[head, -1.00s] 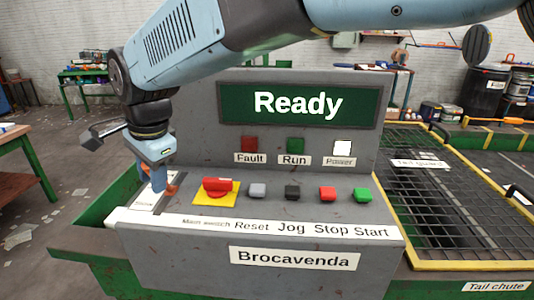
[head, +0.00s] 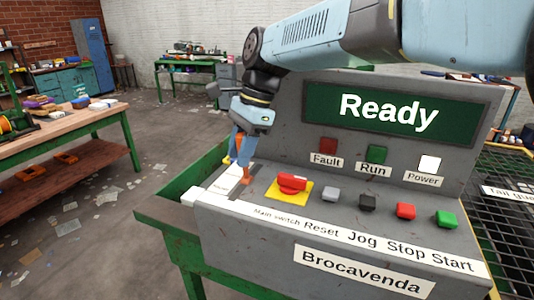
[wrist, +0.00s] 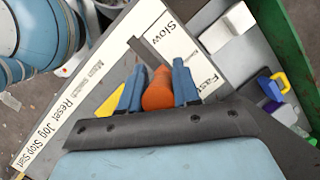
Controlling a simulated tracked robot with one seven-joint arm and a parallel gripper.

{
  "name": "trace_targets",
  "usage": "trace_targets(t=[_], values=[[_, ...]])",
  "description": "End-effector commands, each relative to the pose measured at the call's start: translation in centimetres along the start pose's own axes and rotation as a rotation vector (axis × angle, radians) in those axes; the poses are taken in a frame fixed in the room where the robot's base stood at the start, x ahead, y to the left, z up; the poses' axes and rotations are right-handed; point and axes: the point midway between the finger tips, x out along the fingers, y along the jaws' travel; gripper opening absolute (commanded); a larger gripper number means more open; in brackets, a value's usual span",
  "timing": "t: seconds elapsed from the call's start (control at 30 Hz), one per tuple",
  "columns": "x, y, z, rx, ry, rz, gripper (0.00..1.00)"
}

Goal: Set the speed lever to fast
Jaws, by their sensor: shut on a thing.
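The speed lever has an orange handle (wrist: 158,92), held between the two blue fingers of my gripper (wrist: 158,88) in the wrist view. In the head view my gripper (head: 241,163) points down at the left end of the console, with the orange lever (head: 246,177) at its fingertips. A dark slot (wrist: 146,52) runs past the Slow label (wrist: 176,31) to the lever. The lever stands towards the Fast label (wrist: 205,78) end. The slot's end by the lever is hidden, so I cannot tell if it touches the stop.
Right of the lever are the red main switch (head: 292,182) on a yellow plate and the grey, black, red and green buttons. The display (head: 390,112) reads Ready. A green-framed table (head: 100,112) with items stands at the left, with open floor between.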

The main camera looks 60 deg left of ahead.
Motion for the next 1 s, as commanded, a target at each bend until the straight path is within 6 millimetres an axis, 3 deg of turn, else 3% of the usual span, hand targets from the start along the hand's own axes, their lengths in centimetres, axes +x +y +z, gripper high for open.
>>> trace_targets(t=[0.23, 0.6, 0.63, 0.83, 1.0], values=[[-0.36, -0.65, -0.95, 0.025, -0.093, 0.055, 0.00], [-0.43, -0.65, -0.99, 0.027, -0.101, 0.061, 0.00], [-0.43, -0.65, -0.99, 0.027, -0.101, 0.061, 0.34], [-0.42, -0.65, -0.96, 0.027, -0.101, 0.061, 0.53], [-0.41, -0.65, -0.94, 0.027, -0.101, 0.061, 0.53]])
